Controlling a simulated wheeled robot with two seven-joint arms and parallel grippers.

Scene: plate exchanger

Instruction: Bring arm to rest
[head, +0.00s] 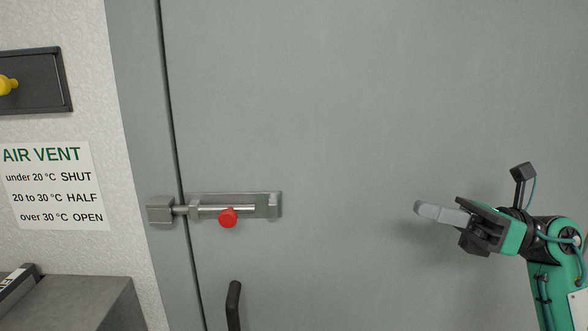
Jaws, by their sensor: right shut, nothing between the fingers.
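My right gripper (426,211) is at the right of the head view, in front of the grey door (350,80). Its grey fingers are together, point left and hold nothing. It is well to the right of the slide bolt (235,198) and apart from it. The bolt's metal rod reaches across the door gap into the keeper (160,209) on the frame. The bolt's red knob (228,218) hangs at the lower middle of its plate. My left gripper is not in view.
A black door handle (233,305) stands below the bolt. On the left wall are an air vent sign (54,188) and a dark panel with a yellow knob (8,85). A grey box (85,295) stands at the lower left. The space between bolt and right gripper is clear.

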